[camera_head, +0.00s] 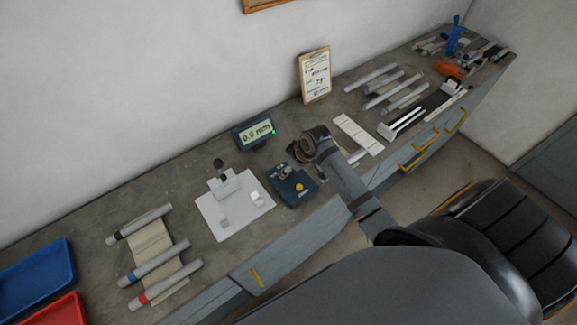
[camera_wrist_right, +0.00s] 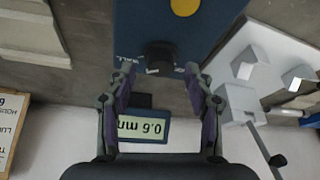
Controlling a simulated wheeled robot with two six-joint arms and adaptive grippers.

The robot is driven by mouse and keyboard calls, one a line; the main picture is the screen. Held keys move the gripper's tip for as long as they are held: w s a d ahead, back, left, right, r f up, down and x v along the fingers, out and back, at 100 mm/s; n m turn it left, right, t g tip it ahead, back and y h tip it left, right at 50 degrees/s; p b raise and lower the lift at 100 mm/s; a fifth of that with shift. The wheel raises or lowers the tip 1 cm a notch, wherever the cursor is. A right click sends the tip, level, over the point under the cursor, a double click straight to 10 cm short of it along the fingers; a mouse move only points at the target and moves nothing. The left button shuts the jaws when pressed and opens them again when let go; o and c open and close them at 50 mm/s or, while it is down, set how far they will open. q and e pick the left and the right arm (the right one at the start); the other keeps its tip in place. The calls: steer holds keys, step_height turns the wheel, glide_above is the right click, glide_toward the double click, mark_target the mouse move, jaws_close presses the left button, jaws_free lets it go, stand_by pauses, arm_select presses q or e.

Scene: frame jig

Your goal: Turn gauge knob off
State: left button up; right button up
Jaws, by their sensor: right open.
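The blue gauge box (camera_head: 281,196) sits on the bench near its front edge, with a round yellow button (camera_head: 299,187) on top. In the right wrist view the gauge box (camera_wrist_right: 205,35) shows a black gauge knob (camera_wrist_right: 159,55) with a pale mark and white lettering beside it. My right gripper (camera_wrist_right: 159,78) is open, its two fingers on either side of the knob with visible gaps. In the head view my right gripper (camera_head: 298,152) is just above the box's back right and partly hides it. My left gripper is out of view.
A lit display (camera_head: 256,132) stands behind the box; it also shows upside down in the wrist view (camera_wrist_right: 143,127). A white plate fixture (camera_head: 215,209) is left of the box. Grey tubes (camera_head: 160,262) lie farther left. A clipboard (camera_head: 314,76) leans on the wall.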

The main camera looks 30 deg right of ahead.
steer(key=shift+w+a+f, duration=0.1)
steer(key=shift+f, duration=0.35)
steer(key=shift+c, duration=1.6)
steer(key=c, duration=0.4)
jaws_close()
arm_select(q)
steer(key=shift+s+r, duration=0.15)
